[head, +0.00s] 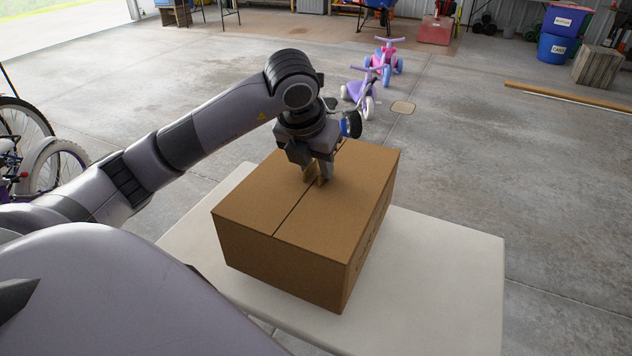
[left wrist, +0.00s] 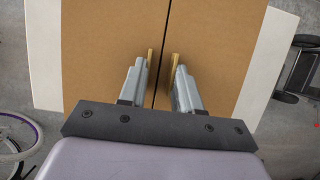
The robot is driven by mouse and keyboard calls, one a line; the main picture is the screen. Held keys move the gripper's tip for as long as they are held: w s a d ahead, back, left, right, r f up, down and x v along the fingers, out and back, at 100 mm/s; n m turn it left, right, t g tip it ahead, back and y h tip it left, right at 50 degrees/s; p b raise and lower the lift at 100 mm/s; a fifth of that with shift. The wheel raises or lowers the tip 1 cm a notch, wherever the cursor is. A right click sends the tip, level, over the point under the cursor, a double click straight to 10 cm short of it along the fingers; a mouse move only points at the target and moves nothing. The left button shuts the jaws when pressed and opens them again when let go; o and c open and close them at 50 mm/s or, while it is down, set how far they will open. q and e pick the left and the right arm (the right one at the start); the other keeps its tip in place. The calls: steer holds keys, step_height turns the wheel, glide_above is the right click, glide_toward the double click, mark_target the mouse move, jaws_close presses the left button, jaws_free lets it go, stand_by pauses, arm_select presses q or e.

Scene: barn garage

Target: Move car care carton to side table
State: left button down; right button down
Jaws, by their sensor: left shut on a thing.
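The car care carton (head: 295,255) is a closed brown cardboard box with a dark seam across its top. In the head view it is at or just above a white tabletop (head: 450,262); I cannot tell whether its base touches. My left gripper (head: 317,180) points down onto the carton's top and is shut on it near the seam. In the left wrist view the fingers (left wrist: 163,60) sit either side of the seam on the carton (left wrist: 215,40), with small tan pieces at their tips. My right gripper is not in view.
Bare tabletop shows right of the carton. A bicycle (head: 55,165) stands at the left. A purple ride-on toy (head: 361,92) and a pink tricycle (head: 384,62) stand beyond. Blue bins (head: 557,48) and a long plank (head: 570,105) are at the far right. The concrete floor at right is mostly clear.

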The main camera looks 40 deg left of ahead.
arm_select(q)
steer(key=shift+f, duration=2.1)
steer(key=c, duration=0.8)
jaws_free()
glide_toward(316, 181)
steer(key=shift+s+a+r, duration=0.1)
steer(key=shift+s+r, duration=0.1)
steer(key=shift+r, duration=0.4)
